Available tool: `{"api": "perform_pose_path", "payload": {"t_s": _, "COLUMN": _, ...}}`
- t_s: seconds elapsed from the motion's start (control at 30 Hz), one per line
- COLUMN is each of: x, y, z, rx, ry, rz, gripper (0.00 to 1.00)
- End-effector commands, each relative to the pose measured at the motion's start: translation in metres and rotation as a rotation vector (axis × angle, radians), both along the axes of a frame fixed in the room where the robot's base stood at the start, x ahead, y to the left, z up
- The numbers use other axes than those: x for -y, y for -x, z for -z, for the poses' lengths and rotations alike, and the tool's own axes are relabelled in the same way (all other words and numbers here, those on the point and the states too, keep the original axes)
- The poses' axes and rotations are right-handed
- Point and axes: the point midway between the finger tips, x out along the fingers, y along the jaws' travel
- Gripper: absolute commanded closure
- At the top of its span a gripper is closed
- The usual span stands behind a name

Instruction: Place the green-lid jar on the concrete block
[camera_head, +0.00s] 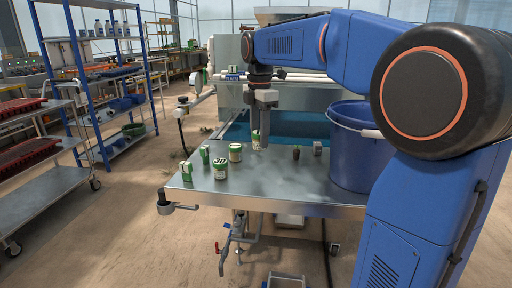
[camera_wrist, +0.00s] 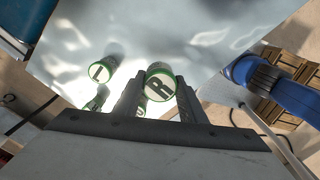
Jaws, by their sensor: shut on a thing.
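My gripper (camera_head: 262,136) points down over the back of the metal table and is shut on a green-lid jar (camera_head: 255,139). In the wrist view, the jar's green-rimmed lid with a letter (camera_wrist: 160,84) sits between the two fingers. The fingers partly hide the jar in the head view, and I cannot tell whether its base touches the table. The concrete block (camera_head: 317,147), a small grey cube, stands to the right of my gripper near the table's back edge, apart from the jar.
A small dark pot (camera_head: 296,153) stands just left of the block. A large blue bucket (camera_head: 357,150) fills the right side. The table's (camera_head: 275,185) front middle is clear.

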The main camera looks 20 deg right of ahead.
Motion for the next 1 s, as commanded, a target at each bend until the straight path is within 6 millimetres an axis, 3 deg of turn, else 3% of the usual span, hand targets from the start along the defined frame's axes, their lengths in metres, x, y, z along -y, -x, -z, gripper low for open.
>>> {"api": "perform_pose_path", "payload": {"t_s": 0.2, "x": 0.005, "y": -0.001, "z": -0.011, "rx": 0.000, "ry": 0.000, "rz": 0.008, "gripper": 0.86}}
{"api": "perform_pose_path", "payload": {"t_s": 0.43, "x": 0.034, "y": -0.009, "z": -0.011, "rx": 0.000, "ry": 0.000, "rz": 0.058, "gripper": 0.86}}
{"api": "perform_pose_path", "payload": {"t_s": 0.8, "x": 0.041, "y": -0.011, "z": 0.042, "rx": -0.001, "ry": 0.000, "rz": 0.070, "gripper": 0.86}}
{"api": "perform_pose_path", "payload": {"t_s": 1.0, "x": 0.041, "y": -0.011, "z": 0.054, "rx": 0.000, "ry": 0.000, "rz": 0.070, "gripper": 0.86}}
